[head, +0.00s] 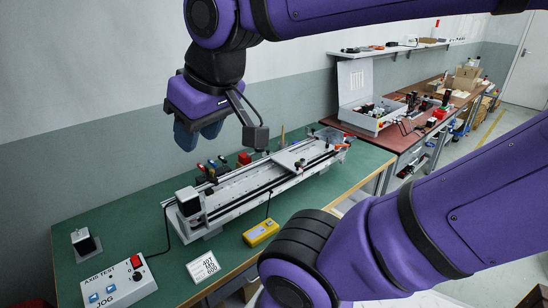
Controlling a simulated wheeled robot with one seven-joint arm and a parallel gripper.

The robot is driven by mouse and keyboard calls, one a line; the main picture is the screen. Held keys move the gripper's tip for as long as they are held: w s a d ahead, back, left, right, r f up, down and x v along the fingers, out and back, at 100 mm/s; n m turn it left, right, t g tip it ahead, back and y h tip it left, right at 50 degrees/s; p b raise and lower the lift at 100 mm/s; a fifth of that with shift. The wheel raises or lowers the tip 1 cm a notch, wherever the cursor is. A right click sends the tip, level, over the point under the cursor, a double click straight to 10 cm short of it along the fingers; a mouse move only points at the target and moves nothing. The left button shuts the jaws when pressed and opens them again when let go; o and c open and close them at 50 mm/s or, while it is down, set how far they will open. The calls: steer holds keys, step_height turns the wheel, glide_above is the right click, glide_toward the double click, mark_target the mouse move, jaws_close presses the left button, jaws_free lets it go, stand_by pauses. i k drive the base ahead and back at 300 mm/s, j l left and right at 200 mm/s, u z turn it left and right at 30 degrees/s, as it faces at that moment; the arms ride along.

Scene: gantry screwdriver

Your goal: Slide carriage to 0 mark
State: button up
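A long linear rail (250,193) lies on the green table, running from a motor block (188,201) at the near left to an end at the back right. The carriage (288,160) appears to be the pale plate across the rail's far half, with a small dark knob on it. No 0 mark can be read at this size. My gripper (199,136) hangs above and left of the rail, apart from the carriage, with its two dark blue fingers pointing down. Nothing shows in it. The angle hides how far apart the fingers are.
An axis-test jog box (118,284) with a red button, a printed card (203,266) and a yellow device (261,232) sit on the green table (150,225). Coloured-handled tools (212,170) stand behind the rail. A brown bench (440,112) holds an open case (372,118).

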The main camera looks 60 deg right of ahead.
mark_target(291, 160)
steer(key=z, duration=1.6)
steer(key=i+z, duration=0.1)
steer(key=i, duration=0.4)
